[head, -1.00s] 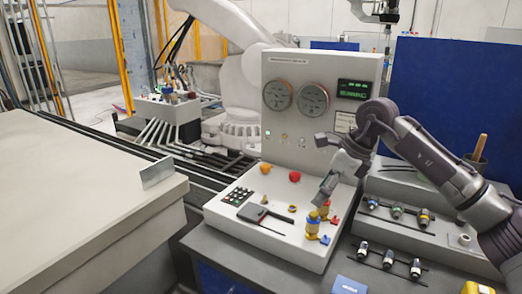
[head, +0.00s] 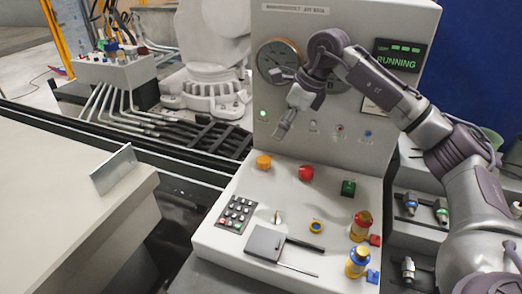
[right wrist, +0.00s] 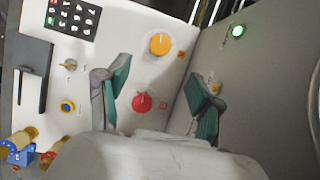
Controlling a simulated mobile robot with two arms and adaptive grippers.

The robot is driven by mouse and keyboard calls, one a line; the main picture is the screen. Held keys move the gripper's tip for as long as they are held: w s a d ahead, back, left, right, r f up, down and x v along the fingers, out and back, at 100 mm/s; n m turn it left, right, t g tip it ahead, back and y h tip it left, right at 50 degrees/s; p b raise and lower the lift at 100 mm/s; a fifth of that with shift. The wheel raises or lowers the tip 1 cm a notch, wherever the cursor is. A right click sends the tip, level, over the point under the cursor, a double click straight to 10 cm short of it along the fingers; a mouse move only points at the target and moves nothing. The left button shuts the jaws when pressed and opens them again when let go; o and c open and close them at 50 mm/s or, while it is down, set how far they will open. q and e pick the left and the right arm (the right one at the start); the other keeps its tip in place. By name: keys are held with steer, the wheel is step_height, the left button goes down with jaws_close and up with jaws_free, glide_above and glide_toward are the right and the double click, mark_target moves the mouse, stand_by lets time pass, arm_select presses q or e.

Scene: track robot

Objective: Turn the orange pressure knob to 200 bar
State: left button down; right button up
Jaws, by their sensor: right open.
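The orange knob (head: 263,161) sits on the console's sloped panel (head: 225,190), left of a red knob (head: 306,173). In the right wrist view the orange knob (right wrist: 160,44) has a pale pointer line and lies beyond the fingertips. My right gripper (head: 283,130) is open and empty in front of the upright panel, above and a little right of the orange knob, not touching it. Its two green-padded fingers (right wrist: 158,88) stand apart in the wrist view. A round gauge (head: 277,62) is partly covered by my right wrist; its reading is too small to tell. My left gripper is out of view.
A green display (head: 397,60) reads RUNNING. A keypad (head: 236,213), a dark flat device (head: 265,242), a green switch (head: 348,187) and red-capped (head: 361,226) and blue-capped (head: 357,262) brass fittings share the panel.

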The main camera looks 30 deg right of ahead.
mark_target(265, 159)
steer(key=p+x, duration=0.1)
steer(key=x, duration=1.1)
steer(key=shift+d+f, duration=0.1)
steer(key=shift+f, duration=0.05)
steer(key=shift+s, duration=0.1)
steer(key=c, duration=1.1)
steer(key=shift+c, duration=0.2)
